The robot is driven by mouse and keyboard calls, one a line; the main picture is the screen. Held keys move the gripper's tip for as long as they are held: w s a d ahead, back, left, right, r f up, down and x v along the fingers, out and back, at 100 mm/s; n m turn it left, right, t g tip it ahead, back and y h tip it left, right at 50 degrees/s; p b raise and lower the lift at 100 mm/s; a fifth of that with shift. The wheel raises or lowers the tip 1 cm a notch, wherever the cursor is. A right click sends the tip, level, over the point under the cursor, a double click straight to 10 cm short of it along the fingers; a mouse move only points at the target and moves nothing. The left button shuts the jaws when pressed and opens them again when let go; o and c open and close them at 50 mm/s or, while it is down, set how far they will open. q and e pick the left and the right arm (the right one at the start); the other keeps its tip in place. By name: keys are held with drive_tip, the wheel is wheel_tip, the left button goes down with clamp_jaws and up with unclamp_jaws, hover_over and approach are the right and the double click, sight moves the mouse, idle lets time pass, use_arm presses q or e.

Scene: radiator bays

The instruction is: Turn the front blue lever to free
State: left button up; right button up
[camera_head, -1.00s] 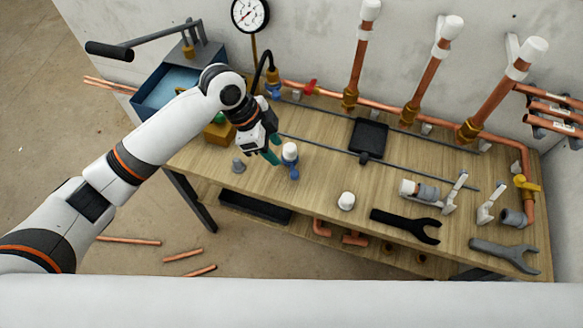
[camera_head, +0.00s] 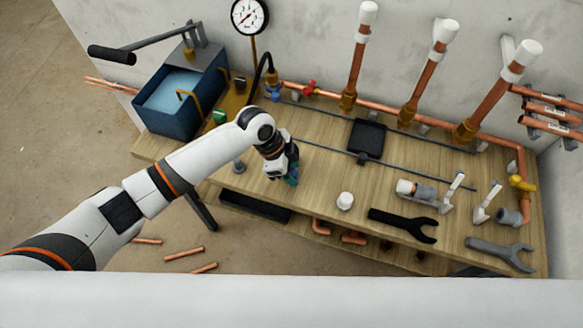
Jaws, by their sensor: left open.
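My left gripper (camera_head: 289,180) is in the middle of the bench's left half, pointing down, with teal fingertips low near the bench top. It covers the spot of the front blue lever with its white cap, so the lever is hidden or nearly so, and I cannot tell whether the fingers touch it. The gripper is open. A second blue lever (camera_head: 272,95) sits farther back, at the hose end by the copper pipe. My right gripper is not in view.
A red lever (camera_head: 308,88) is on the back pipe. A white cap (camera_head: 345,200), black wrench (camera_head: 403,224) and grey wrench (camera_head: 500,252) lie to the right. A blue tank (camera_head: 175,118) stands at left, with a gauge (camera_head: 249,15) behind. A thin rail (camera_head: 335,152) crosses the bench.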

use_arm(q)
drive_tip(key=shift+c, duration=0.2)
clamp_jaws()
